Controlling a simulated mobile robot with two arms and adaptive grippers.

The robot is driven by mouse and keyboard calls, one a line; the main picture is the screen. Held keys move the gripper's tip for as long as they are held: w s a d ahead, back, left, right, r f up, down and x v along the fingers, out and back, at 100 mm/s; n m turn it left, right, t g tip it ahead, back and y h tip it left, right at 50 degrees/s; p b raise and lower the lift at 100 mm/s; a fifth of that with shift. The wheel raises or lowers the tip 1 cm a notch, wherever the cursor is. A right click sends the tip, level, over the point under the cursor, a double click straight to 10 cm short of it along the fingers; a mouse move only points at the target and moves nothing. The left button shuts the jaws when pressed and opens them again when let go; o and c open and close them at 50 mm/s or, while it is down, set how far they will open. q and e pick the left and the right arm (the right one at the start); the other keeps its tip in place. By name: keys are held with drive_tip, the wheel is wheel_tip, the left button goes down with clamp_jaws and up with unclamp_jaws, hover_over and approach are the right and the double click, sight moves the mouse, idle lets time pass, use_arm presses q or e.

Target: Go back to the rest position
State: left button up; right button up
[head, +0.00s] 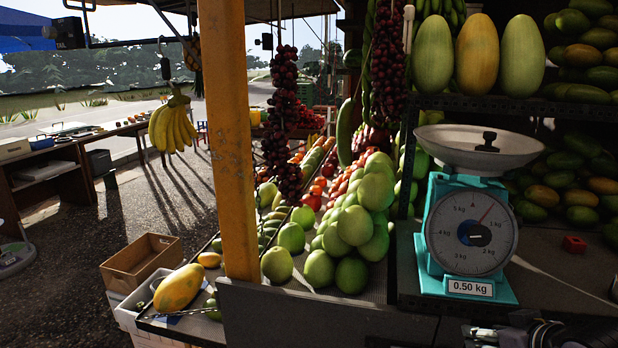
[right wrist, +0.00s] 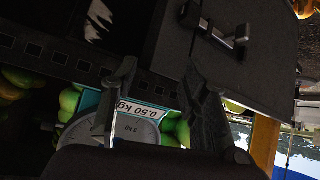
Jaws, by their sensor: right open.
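My right gripper (head: 492,334) shows only in part at the bottom right edge of the head view, in front of the counter and below the scale. In the right wrist view its two dark fingers (right wrist: 159,68) stand apart, with nothing held between them. The scale's label shows beyond the fingers. My left gripper is not in view.
A yellow post (head: 230,140) stands left of the piled green fruit (head: 355,222). Bananas (head: 172,127) hang at left. A small red object (head: 574,244) lies right of the scale.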

drive_tip(key=s+a+f+g, duration=0.3)
drive_tip(key=s+a+f, duration=0.3)
drive_tip(key=s+f, duration=0.65)
drive_tip(key=s+a+f+g, duration=0.3)
drive_tip(key=s+a+f, duration=0.3)
drive_tip(key=s+f, duration=0.6)
wheel_tip(320, 180, down, 23)
drive_tip(key=s+g, duration=0.2)
drive_tip(key=s+d+f, duration=0.3)
drive_tip(key=s+f, duration=1.3)
drive_tip(key=f, duration=0.1)
drive_tip(key=shift+s+f+g+h, duration=0.25)
drive_tip(key=shift+s+g+h, duration=0.05)
drive_tip(key=shift+s+g, duration=0.1)
